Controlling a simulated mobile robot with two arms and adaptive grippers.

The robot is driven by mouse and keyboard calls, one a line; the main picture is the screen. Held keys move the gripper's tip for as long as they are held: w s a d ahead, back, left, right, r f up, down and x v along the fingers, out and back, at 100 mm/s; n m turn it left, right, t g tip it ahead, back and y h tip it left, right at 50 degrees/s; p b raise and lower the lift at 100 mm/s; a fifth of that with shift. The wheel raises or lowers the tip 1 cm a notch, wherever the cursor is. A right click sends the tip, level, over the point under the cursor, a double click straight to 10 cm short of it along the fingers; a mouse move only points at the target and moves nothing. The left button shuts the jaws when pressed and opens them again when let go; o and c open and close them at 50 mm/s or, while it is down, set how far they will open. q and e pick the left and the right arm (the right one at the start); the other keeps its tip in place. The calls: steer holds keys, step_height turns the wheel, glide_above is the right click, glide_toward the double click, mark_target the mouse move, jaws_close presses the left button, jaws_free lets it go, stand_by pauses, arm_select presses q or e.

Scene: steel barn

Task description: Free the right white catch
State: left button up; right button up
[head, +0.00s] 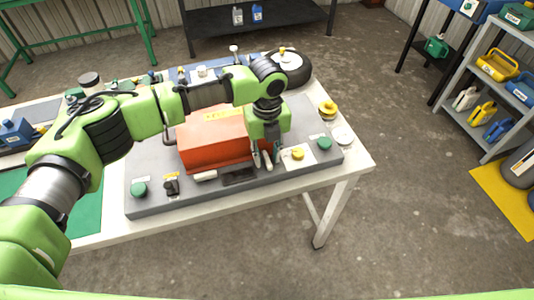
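An orange-red box (213,140) with a yellow label on top sits on a grey board on the table. A white catch (205,176) shows low on its front, at the left. The right white catch cannot be made out; my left gripper covers the box's front right corner. My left gripper (266,161) points down there, with its fingertips close to the box and the board. The view is too small to tell the finger gap or any contact. My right gripper is not in view.
The grey board (225,193) also carries a dark block (238,175), a yellow knob (297,153), a green knob (324,144) and another green knob (139,188). A yellow part (327,109) stands at the right. The table's (352,160) right end is mostly bare.

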arm_select(q)
jaws_close()
